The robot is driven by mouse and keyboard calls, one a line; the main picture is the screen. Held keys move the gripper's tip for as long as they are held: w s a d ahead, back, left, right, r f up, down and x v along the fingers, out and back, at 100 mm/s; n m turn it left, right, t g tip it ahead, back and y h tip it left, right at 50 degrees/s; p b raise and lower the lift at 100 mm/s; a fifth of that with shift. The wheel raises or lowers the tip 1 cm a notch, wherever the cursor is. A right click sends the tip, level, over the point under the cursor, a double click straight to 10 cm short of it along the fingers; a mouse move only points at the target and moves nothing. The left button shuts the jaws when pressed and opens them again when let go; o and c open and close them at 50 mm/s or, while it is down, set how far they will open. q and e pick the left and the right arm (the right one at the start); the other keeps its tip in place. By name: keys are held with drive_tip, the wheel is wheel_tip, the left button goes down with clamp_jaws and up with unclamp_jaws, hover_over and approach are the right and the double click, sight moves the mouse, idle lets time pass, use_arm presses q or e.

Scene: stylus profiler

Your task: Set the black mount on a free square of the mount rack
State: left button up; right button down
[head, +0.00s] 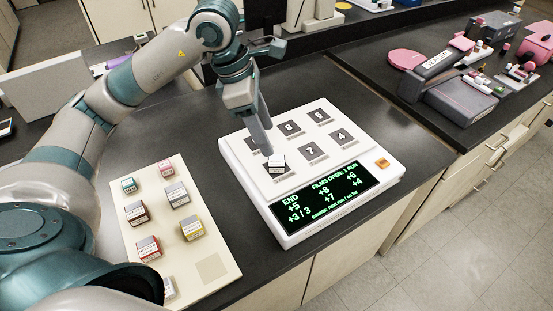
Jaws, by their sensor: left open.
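My left gripper (267,150) reaches down over the front left of the white profiler (240,175). Its jaws are open, at a small mount (277,163) with a white label on top and a dark lower part. This may be the black mount; its colour is hard to tell. The mount sits on a front-left square of the profiler, partly hidden by the fingers. The cream mount rack (225,240) lies to the left, holding several mounts. A bare, darker square (212,268) shows at its front right. My right gripper is out of view.
On the rack stand teal (129,185), pink (166,169), red (149,250) and yellow (191,230) mounts, among others. My left arm hides the rack's front-left part. The profiler carries numbered squares and a lit display (325,198). Dark bench top lies between rack and profiler.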

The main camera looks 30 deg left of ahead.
sight(276, 160)
use_arm(q)
drive_tip(key=x, duration=0.2)
drive_tip(key=shift+f, duration=0.25)
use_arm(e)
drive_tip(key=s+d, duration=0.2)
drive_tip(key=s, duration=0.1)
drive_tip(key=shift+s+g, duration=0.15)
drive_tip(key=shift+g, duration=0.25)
use_arm(q)
drive_tip(key=shift+p, duration=0.3)
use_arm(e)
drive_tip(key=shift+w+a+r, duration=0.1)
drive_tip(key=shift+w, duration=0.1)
use_arm(q)
drive_tip(key=shift+p+x, duration=0.6)
drive_tip(key=shift+x, duration=0.25)
drive_tip(key=x, duration=0.1)
drive_tip(key=p+x, duration=0.1)
drive_tip(key=shift+s+d+f, duration=0.15)
drive_tip(key=shift+s+f, duration=0.1)
drive_tip(key=shift+f, duration=0.05)
drive_tip(key=shift+w+d+f, duration=0.1)
drive_tip(key=shift+f, duration=0.3)
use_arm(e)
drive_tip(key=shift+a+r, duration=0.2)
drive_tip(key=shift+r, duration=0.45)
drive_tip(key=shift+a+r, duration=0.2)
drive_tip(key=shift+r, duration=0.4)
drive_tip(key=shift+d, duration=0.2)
